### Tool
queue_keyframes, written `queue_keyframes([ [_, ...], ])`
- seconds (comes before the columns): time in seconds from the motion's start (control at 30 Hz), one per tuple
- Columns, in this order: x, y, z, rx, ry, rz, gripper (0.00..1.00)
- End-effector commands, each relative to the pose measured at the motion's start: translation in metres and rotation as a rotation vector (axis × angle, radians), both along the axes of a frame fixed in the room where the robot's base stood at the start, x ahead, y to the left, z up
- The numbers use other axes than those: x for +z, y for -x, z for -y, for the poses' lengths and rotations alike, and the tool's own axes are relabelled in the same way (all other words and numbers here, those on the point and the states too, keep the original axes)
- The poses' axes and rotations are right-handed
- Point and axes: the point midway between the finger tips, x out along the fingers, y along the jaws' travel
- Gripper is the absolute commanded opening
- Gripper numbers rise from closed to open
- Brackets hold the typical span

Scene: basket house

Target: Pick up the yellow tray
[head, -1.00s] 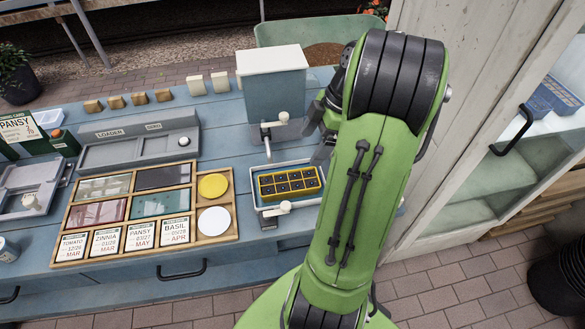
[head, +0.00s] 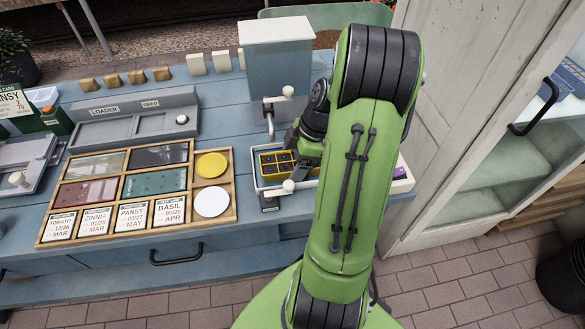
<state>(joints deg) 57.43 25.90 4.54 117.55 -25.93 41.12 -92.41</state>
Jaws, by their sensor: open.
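The yellow tray (head: 268,155) has several dark cells and sits in a shallow white-rimmed basin (head: 257,181) on the blue bench. My gripper (head: 305,150) is at the tray's right part, with my green arm over that side. The gripper's dark body hides the tray's right end, and its fingertips are not clearly visible. I cannot tell whether it touches the tray.
A grey box dispenser (head: 276,68) with a tap stands just behind the basin. A wooden organiser (head: 135,195) with cards and discs lies to the left. A grey loader (head: 135,121) is behind it. A white cabinet (head: 470,110) stands at the right.

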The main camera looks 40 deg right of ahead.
Motion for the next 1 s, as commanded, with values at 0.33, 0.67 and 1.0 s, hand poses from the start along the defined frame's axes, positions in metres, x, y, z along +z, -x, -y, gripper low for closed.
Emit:
queue_keyframes([
  [0.33,0.002,0.000,0.000,0.000,0.000,0.000,0.57],
  [0.67,0.004,0.000,0.000,0.000,0.001,0.001,0.40],
  [1.0,0.095,-0.001,0.001,-0.001,0.006,0.005,0.40],
])
